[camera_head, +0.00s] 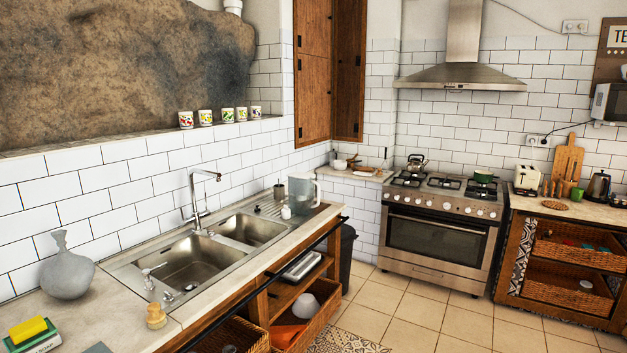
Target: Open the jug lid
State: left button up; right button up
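A clear jug (301,192) with a grey handle stands on the left counter, at the far right end of the sink's drainboard. It looks upright. A bluish-grey band shows at its top, but it is too small to tell whether the lid is shut. A small white item (286,212) stands just in front of it. Neither of my grippers shows in the head view.
A double sink (190,262) with a tall tap (198,195) lies left of the jug. A grey vase (68,270), a sponge (28,328) and a brush (156,315) sit on the near counter. Open shelves with baskets (305,318) are below. The tiled floor (400,310) is clear before the stove (440,240).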

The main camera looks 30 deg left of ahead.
aim_at(306, 175)
jog(key=i+u, duration=0.25)
jog(key=i, duration=0.6)
jog(key=i+l+u, duration=0.1)
jog(key=i+u, duration=0.15)
jog(key=i, duration=1.4)
jog(key=i+u, duration=0.25)
jog(key=i, duration=0.25)
jog(key=i+l+u, duration=0.2)
jog(key=i, duration=0.3)
jog(key=i+l+u, duration=0.1)
jog(key=i+u, duration=0.15)
jog(key=i, duration=0.25)
